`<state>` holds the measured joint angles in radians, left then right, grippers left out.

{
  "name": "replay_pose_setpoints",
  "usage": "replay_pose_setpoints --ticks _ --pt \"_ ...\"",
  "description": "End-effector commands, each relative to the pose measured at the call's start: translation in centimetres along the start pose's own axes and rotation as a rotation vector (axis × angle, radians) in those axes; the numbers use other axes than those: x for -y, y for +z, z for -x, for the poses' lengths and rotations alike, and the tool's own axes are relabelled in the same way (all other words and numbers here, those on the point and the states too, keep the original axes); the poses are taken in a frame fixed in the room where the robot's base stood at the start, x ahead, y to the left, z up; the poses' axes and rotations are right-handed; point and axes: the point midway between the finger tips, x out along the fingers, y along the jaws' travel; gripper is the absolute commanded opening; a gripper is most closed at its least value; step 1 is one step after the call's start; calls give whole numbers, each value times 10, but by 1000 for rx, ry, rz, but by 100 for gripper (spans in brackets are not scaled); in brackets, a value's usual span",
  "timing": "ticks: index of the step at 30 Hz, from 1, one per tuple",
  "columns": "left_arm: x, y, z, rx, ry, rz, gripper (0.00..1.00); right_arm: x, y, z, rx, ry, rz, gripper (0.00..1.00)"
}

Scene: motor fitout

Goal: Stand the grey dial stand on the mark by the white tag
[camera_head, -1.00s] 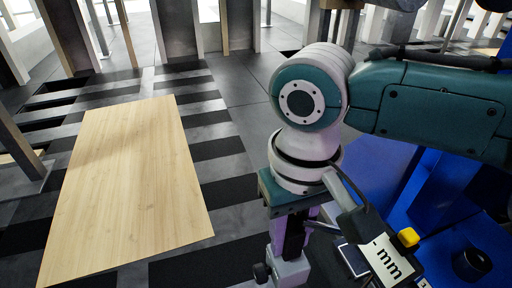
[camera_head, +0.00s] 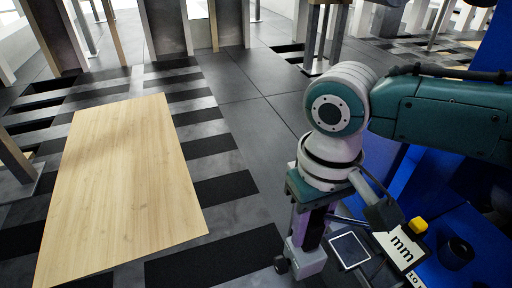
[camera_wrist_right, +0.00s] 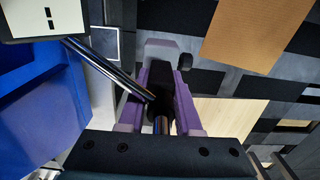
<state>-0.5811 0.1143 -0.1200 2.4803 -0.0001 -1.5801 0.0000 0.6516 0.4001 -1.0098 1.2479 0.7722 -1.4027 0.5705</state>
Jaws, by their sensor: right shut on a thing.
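My right gripper (camera_head: 308,248), with purple fingers, is shut on the dial stand and also shows in the right wrist view (camera_wrist_right: 161,105). Of the dial stand, a metal rod (camera_wrist_right: 108,66) runs from between the fingers to a pale dial plate. The stand's base cannot be made out. A dark square outlined in white (camera_head: 349,250), likely the mark, lies right of the fingers. A white label with dark print (camera_head: 415,282) is partly visible below the plate. My left gripper is out of view.
A blue structure (camera_head: 425,200) fills the right side, with a black round part (camera_head: 456,252) on it. Table legs and posts stand at the back. The dark striped floor between is open.

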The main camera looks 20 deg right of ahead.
Motion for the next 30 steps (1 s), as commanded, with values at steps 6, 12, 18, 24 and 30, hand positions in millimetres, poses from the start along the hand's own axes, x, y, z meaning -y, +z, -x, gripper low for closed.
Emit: replay_pose_setpoints --ticks 6,12,18,24,30 --pt "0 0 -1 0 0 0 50 -21 -1 -5 -2 1 -2 0" --pt "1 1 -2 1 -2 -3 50 -39 0 -10 -2 2 -2 0" --pt "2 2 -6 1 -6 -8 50 -56 0 -17 -2 1 -2 0" --pt "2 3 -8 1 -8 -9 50 -74 0 -20 -3 1 -3 0" --pt "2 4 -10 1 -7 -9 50 -93 1 -23 -3 2 -2 0"
